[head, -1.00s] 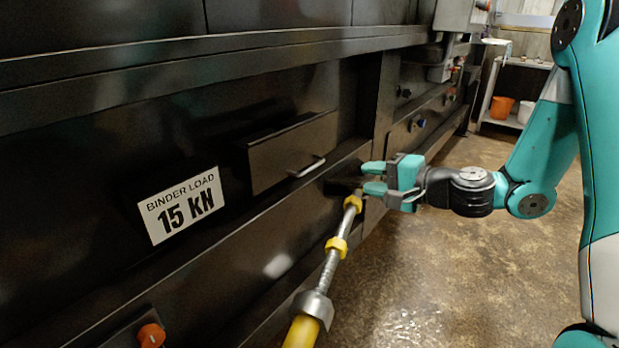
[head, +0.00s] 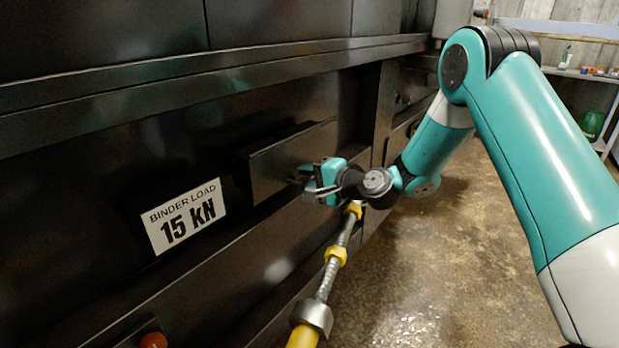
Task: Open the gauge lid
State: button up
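The gauge lid appears to be the dark flat panel (head: 285,158) on the machine's front, to the right of the white "15 kN" label. It looks closed. Its small metal bar handle, near the lower right edge, is now mostly hidden by my gripper. My gripper (head: 307,183) is right at the handle, with its fingers pointing left toward the panel. The fingers look spread apart. Whether they touch the handle or straddle it is not clear.
A metal rod with yellow collars (head: 336,253) rises from below, its top close under my gripper. The label (head: 183,216) is fixed left of the panel. An orange-red knob (head: 153,341) sits at lower left. Open floor (head: 440,270) lies to the right.

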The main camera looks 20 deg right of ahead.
grip_shut()
jog(key=shift+r, duration=0.1)
